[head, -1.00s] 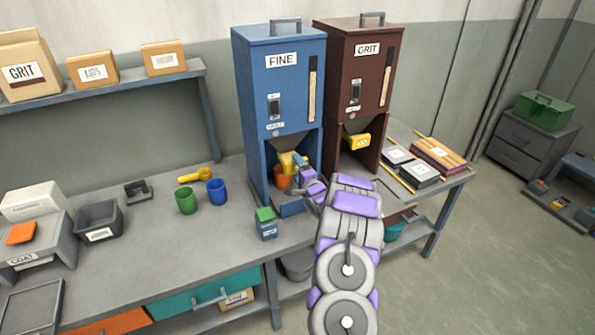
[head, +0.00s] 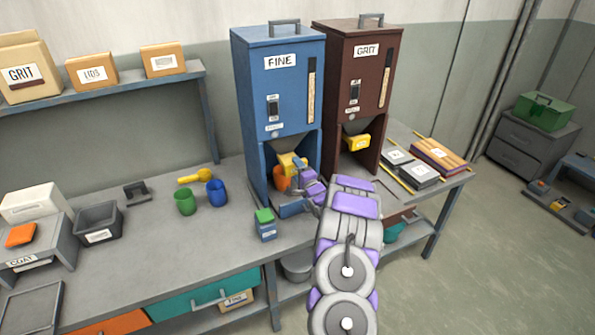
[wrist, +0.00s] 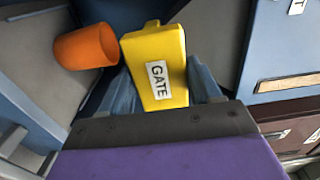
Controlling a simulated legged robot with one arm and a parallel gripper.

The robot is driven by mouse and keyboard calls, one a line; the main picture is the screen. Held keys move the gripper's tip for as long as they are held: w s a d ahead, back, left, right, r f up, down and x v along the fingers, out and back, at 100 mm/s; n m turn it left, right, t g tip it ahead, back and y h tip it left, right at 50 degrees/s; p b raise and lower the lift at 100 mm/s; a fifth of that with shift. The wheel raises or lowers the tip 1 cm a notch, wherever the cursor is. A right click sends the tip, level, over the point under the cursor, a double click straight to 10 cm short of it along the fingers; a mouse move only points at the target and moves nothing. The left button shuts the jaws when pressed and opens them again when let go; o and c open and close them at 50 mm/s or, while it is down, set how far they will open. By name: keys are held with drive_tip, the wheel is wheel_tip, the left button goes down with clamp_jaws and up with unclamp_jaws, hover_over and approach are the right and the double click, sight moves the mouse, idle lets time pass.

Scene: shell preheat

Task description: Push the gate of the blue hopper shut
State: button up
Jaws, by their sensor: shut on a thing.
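The blue hopper (head: 280,90), labelled FINE, stands upright on the workbench. Its yellow gate (head: 291,163) shows at the opening below the hopper body. In the wrist view the gate (wrist: 157,68), marked GATE, lies between the fingers of my gripper (wrist: 165,85), which is shut on it. My gripper (head: 307,175) reaches into the hopper's lower bay from the front right. An orange cup (wrist: 86,47) is in the bay beside the gate; in the head view it is partly hidden behind the gate and gripper.
The brown GRIT hopper (head: 360,80), with its own yellow gate (head: 357,142), stands close on the right. A small green-topped blue box (head: 265,225) is in front of the blue hopper. Green (head: 185,202) and blue (head: 216,192) cups stand to the left.

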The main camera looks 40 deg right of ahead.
sight(292, 165)
drive_tip(key=shift+f, duration=0.2)
drive_tip(key=shift+c, duration=0.5)
drive_tip(key=shift+p+x, duration=0.85)
drive_tip(key=shift+x, duration=1.35)
drive_tip(key=shift+w, duration=0.1)
drive_tip(key=shift+a, duration=0.1)
drive_tip(key=o, duration=1.4)
drive_tip(key=shift+w+d+f, duration=0.1)
drive_tip(key=shift+w+d, duration=0.1)
drive_tip(key=shift+w, duration=0.05)
drive_tip(key=shift+s+a, duration=0.1)
drive_tip(key=shift+s, duration=0.1)
